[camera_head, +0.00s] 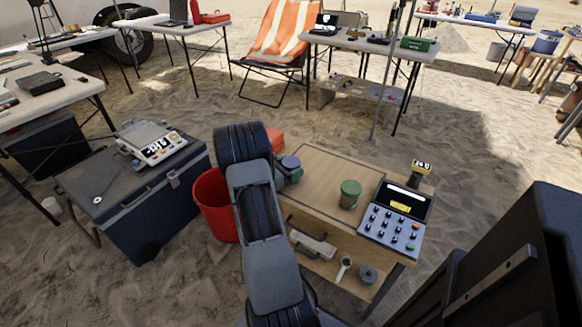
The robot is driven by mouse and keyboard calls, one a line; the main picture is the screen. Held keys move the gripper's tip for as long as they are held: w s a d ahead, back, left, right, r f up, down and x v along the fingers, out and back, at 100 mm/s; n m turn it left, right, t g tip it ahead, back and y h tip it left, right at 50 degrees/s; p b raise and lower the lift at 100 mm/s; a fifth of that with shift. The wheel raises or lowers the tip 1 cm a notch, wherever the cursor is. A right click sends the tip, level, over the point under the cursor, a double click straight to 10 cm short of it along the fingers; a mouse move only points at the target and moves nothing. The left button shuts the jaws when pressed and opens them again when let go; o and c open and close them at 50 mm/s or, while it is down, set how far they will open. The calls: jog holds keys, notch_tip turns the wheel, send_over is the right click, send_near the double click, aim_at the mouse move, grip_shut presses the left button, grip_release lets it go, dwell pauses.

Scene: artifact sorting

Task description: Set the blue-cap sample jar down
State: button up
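My grey and black arm rises through the middle of the view and covers the left end of a low wooden table (320,165). A blue-grey, round-topped shape (290,163) shows just right of the arm at that end. I cannot tell whether it is the blue-cap jar or part of my wrist. My gripper's fingers cannot be made out, so its opening and anything between them are hidden. A green-capped jar (350,194) stands upright on the tabletop, right of the middle.
A keypad device (393,222) with a small display stands at the table's right end. The tabletop between the arm and green jar is mostly clear. A red bucket (213,205) and a dark case (150,205) bearing a scale (152,146) stand left. A shelf below holds small items.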

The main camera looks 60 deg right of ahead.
jog(key=shift+o, duration=1.3)
jog(key=shift+r, duration=0.15)
jog(key=shift+w+a, duration=0.1)
jog(key=shift+a, duration=0.1)
jog(key=p+v, duration=0.1)
jog(key=v, duration=1)
jog(key=shift+a+p, duration=0.3)
jog(key=s+a+r+m+t+y, duration=0.1)
jog(key=a+r+m+t+y, duration=0.2)
jog(key=a, duration=0.7)
jog(key=s+a+r+m+t+y, duration=0.2)
jog(key=a+m+y, duration=0.4)
jog(key=a, duration=0.5)
jog(key=s+a+r+m+t+y, duration=0.2)
jog(key=a+r+m+t+y, duration=0.2)
jog(key=a, duration=0.7)
notch_tip(320, 180, up, 2)
jog(key=t+y, duration=0.1)
jog(key=y, duration=0.2)
jog(key=shift+r, duration=0.2)
jog(key=shift+d+r, duration=0.1)
